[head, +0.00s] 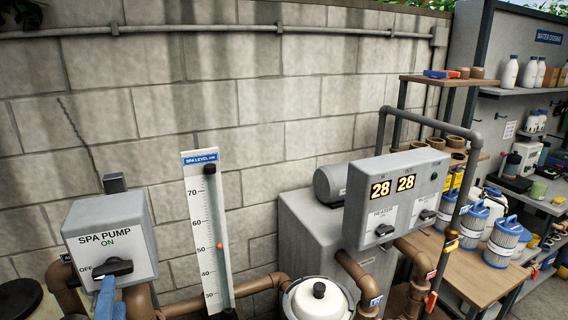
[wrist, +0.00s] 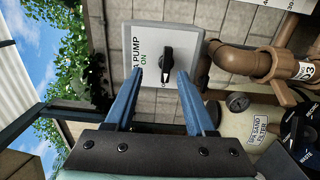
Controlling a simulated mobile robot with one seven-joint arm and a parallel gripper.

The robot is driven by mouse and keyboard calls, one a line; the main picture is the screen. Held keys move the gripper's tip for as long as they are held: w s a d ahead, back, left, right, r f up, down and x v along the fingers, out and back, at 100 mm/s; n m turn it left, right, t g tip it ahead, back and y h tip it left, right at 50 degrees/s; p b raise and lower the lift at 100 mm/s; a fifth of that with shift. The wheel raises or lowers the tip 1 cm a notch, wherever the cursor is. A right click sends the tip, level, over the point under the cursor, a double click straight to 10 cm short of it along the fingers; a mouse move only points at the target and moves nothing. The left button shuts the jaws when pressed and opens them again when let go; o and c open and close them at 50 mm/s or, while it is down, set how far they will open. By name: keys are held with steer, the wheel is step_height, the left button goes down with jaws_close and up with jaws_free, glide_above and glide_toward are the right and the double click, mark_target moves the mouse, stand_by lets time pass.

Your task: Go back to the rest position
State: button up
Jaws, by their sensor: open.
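The grey spa pump box (head: 110,235), lettered "SPA PUMP ON", is at the lower left of the head view. Its black knob (head: 113,267) sits beside the "OFF" label. The box (wrist: 150,38) and knob (wrist: 167,60) also show at the top middle of the wrist view. My gripper (head: 106,292) shows as blue fingers just below the knob. In the wrist view my gripper (wrist: 161,78) is open, with one fingertip on either side of the knob's near end. I cannot tell whether the fingers touch the knob. Nothing else is between them.
A spa level gauge (head: 205,230) stands right of the box. A heater panel (head: 397,197) reading "28 28" is further right, with brown pipes (head: 355,275) below. A wooden table (head: 470,270) holds blue-lidded canisters. A block wall (head: 250,100) closes the back.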

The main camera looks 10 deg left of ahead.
steer(key=w+d+r+m+t+h+b, duration=0.2)
steer(key=d+r+m+t+b, duration=0.15)
steer(key=d+r+m, duration=0.35)
steer(key=w+d+r+m+t+h+b, duration=0.25)
steer(key=d+r+m+t, duration=0.2)
steer(key=d+r, duration=0.4)
steer(key=s+d+r+m+t+h+b, duration=0.3)
steer(key=s+d+r+m, duration=0.5)
steer(key=d+m, duration=0.4)
steer(key=shift+s+d+r+t+h+b, duration=0.4)
steer(key=shift+r+h+b, duration=0.15)
steer(key=shift+r+h, duration=0.35)
